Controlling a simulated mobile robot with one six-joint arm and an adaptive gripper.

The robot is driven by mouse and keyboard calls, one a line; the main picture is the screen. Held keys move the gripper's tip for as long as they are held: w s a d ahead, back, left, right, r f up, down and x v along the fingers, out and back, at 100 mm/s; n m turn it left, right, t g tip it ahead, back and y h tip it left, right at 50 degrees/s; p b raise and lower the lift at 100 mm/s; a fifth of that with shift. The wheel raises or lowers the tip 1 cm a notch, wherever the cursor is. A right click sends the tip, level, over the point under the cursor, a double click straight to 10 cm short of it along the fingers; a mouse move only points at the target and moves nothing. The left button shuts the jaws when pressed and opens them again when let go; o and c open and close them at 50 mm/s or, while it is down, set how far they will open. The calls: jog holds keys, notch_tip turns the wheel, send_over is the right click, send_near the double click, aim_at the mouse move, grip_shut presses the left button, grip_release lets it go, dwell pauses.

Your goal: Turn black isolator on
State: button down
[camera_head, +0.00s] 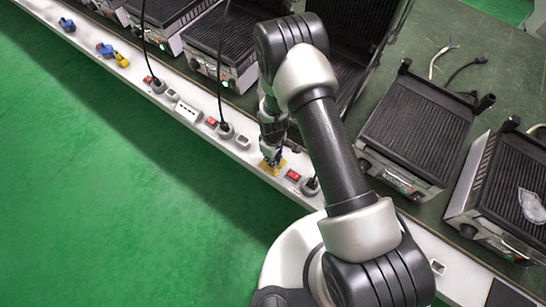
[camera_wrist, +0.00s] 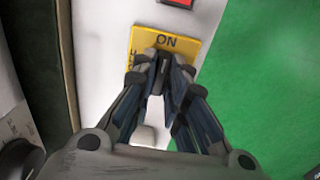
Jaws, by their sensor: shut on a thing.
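The black isolator (camera_wrist: 163,57) sits on a yellow plate (camera_wrist: 140,38) marked "ON", fixed to the white panel strip. In the wrist view my gripper (camera_wrist: 163,66) has its fingertips closed together on the black isolator knob, which they largely cover. In the head view my gripper (camera_head: 271,158) reaches down to the yellow plate (camera_head: 279,167) at the front edge of the bench. The fingers hide most of the knob there, and its exact angle is hard to tell.
A red switch (camera_head: 293,175) and a black plug (camera_head: 311,185) are just right of the plate. Contact grills (camera_head: 425,120) stand on the bench behind. More sockets, plugs and a red switch (camera_head: 211,121) line the strip to the left. The green floor (camera_head: 120,200) in front is clear.

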dwell(0.4)
jog(key=c, duration=1.6)
grip_release()
notch_tip(320, 180, up, 12)
